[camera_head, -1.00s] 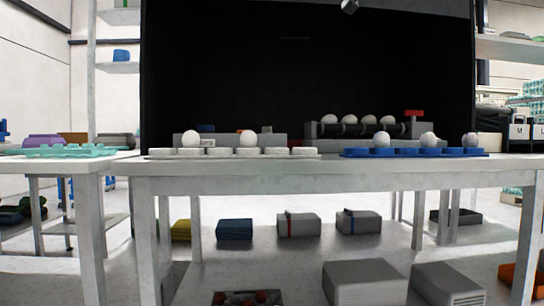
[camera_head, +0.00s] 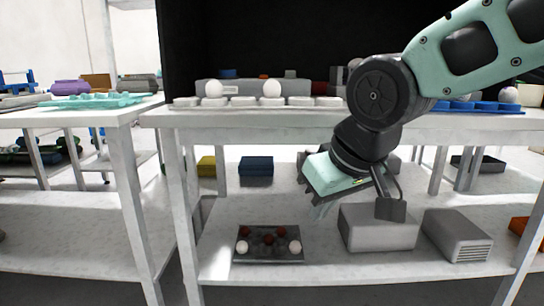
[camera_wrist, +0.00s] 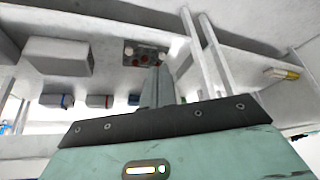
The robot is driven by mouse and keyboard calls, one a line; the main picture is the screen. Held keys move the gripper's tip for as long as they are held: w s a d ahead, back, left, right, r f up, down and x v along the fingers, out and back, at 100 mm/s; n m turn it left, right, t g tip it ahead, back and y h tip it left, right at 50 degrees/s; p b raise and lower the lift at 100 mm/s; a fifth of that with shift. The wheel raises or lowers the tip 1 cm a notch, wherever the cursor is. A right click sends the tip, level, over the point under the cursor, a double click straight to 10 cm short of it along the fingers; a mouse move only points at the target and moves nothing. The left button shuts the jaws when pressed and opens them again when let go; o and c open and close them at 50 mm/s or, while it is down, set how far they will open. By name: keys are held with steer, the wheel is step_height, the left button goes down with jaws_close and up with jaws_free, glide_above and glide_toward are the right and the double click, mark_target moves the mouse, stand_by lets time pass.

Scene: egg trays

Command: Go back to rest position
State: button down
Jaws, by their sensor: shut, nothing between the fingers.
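My gripper (camera_head: 318,208) hangs in front of the table, below the tabletop and above the lower shelf, angled down to the left. In the wrist view its fingers (camera_wrist: 158,72) are together with nothing between them. A white egg tray (camera_head: 245,105) on the tabletop holds two white eggs (camera_head: 271,89). A blue egg tray (camera_head: 470,106) stands to the right, partly hidden behind my arm, with a pale egg (camera_head: 509,95) showing. A dark tray (camera_head: 270,257) on the lower shelf holds several brown and white eggs. It also shows in the wrist view (camera_wrist: 137,57).
The tabletop (camera_head: 250,119) edge runs behind my arm. Grey boxes (camera_head: 375,232) stand on the lower shelf, right of and below my gripper. A blue box (camera_head: 256,168) and a yellow box (camera_head: 207,166) sit farther back. A teal tray (camera_head: 95,101) lies on the left table.

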steer(key=s+d+f+n+g+h+p, duration=0.1)
steer(key=s+d+f+g, duration=0.3)
steer(key=s, duration=0.5)
steer(key=s+d+f+n+g+h+p, duration=0.1)
steer(key=s+d+f, duration=0.2)
steer(key=s+f, duration=0.5)
step_height(320, 180, up, 40)
steer(key=s+p, duration=0.1)
steer(key=p, duration=3.6)
steer(key=shift+a+p, duration=0.3)
steer(key=shift+p, duration=0.1)
